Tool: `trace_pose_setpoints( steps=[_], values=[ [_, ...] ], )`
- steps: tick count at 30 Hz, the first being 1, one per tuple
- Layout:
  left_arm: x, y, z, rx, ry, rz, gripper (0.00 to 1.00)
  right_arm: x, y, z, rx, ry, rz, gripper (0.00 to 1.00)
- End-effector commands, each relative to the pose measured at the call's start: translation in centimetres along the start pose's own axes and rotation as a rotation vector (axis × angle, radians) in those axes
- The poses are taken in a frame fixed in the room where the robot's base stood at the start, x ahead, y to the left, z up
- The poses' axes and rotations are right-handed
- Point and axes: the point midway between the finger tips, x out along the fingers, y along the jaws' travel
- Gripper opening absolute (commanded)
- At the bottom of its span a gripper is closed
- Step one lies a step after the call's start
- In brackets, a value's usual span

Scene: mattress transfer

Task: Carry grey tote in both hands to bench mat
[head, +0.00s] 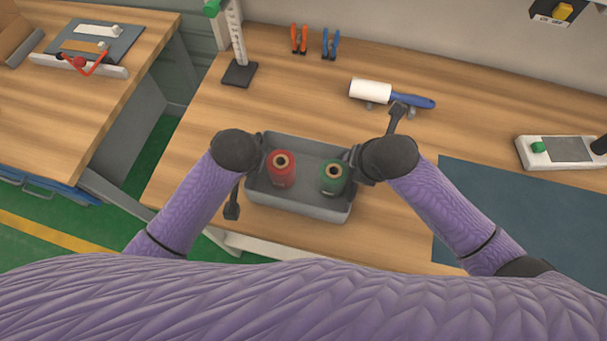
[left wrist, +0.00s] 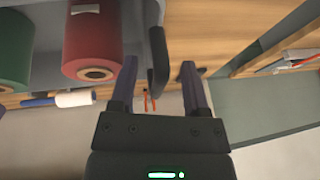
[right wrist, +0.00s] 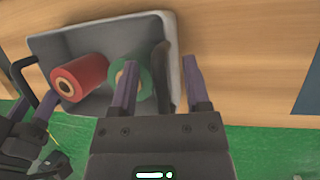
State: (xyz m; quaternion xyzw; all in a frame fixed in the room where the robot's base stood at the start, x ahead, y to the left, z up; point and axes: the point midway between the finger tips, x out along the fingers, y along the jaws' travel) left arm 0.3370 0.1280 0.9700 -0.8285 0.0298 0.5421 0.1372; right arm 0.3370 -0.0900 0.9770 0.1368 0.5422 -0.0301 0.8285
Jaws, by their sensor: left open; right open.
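The grey tote (head: 298,206) stands on the wooden bench near its front edge, with a red spool (head: 281,170) and a green spool (head: 333,178) upright inside. My left gripper (head: 258,146) is at the tote's left end; in the left wrist view its open fingers (left wrist: 158,80) stand either side of a dark handle (left wrist: 157,62). My right gripper (head: 354,156) is at the right end; in the right wrist view its open fingers (right wrist: 160,80) stand either side of the other dark handle (right wrist: 163,70). The blue-grey bench mat (head: 500,205) lies to the right.
A lint roller (head: 372,91) lies behind the tote, with orange clamps (head: 299,40) and blue clamps (head: 331,44) farther back. A stand (head: 240,73) is at the back left. A device (head: 560,152) sits beyond the mat. The mat's visible surface is clear.

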Motion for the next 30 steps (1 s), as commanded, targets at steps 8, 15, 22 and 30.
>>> trace_pose_setpoints(
  steps=[8,15,22,30],
  values=[
    [0.0,0.0,-0.02,0.0,0.001,0.0,0.49,0.0,0.01,0.02,0.0,-0.001,0.001,0.5],
    [-0.01,0.0,-0.01,0.0,0.0,0.0,0.0,-0.02,0.02,0.02,0.0,-0.001,0.001,0.0],
    [-0.02,0.01,-0.01,0.0,0.0,0.0,0.0,-0.03,0.04,0.02,0.0,-0.001,0.001,0.0],
    [-0.16,-0.02,-0.11,0.0,0.002,0.0,0.0,-0.17,0.11,0.11,0.0,-0.002,0.003,0.0]
  ],
)
